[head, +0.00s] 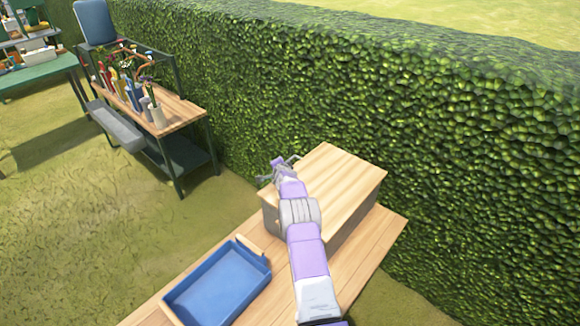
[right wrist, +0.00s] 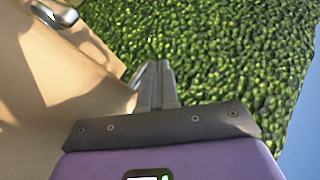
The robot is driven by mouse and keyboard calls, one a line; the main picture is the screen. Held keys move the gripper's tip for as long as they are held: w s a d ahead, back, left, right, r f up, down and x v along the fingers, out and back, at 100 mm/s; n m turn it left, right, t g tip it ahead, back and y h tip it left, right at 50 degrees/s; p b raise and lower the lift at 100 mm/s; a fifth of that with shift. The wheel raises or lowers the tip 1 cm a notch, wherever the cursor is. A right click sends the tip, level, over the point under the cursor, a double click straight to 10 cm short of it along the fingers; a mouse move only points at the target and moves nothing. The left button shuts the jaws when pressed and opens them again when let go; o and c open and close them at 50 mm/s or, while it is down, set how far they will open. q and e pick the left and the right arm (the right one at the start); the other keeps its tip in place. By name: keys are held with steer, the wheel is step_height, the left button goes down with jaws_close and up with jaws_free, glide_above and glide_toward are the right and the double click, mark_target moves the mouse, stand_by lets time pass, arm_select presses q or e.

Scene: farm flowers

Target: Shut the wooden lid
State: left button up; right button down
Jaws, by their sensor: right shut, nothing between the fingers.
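The wooden lid (head: 335,172) lies flat on top of a grey box (head: 347,228) on the wooden table, and it looks shut. My right arm reaches across the box from the front. My right gripper (head: 277,173) is at the lid's far left edge; whether it touches the lid is unclear. In the right wrist view my right gripper (right wrist: 158,75) has its fingers together with nothing between them. A tan wooden surface is beside them on the left, with a shiny metal piece (right wrist: 58,10) at the top. My arm hides part of the lid and box. My left gripper is out of view.
A blue tray (head: 218,287) with wooden ends lies on the table (head: 377,240), left of the box. A tall green hedge (head: 400,110) stands close behind. A bench (head: 178,118) with flowers and vases stands at the back left. Open grass lies between.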

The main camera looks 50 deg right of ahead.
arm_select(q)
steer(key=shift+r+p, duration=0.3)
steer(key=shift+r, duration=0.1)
arm_select(e)
steer(key=shift+v, duration=3.4)
steer(key=shift+w+a+r, duration=0.1)
steer(key=shift+r, duration=0.05)
